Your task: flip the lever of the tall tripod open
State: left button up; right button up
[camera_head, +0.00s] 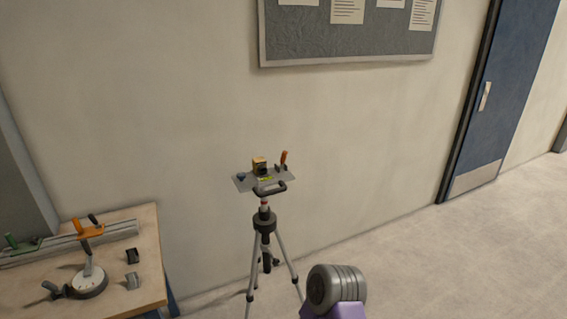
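A tall tripod (265,226) stands upright on the floor by the wall, with a dark collar and grey legs. A flat grey plate (245,181) sits on top of it. On the plate are a small yellowish box with a dark part (260,166), a small blue piece (241,177) and a small upright orange handle (284,157). A dark loop-shaped handle (270,188) is at the plate's front edge. I cannot tell which part is the lever or how it is set. Neither of my grippers is in view.
A wooden table (150,240) at the left holds a grey rail with orange and green clamps (90,230), a round dial-like device (90,283) and two small dark blocks (132,256). A blue door (497,100) is at the right.

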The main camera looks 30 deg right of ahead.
aim_at(284, 156)
jog(key=k, duration=0.65)
jog(key=z, duration=1.05)
jog(key=i, duration=1.8)
jog(key=u, duration=0.95)
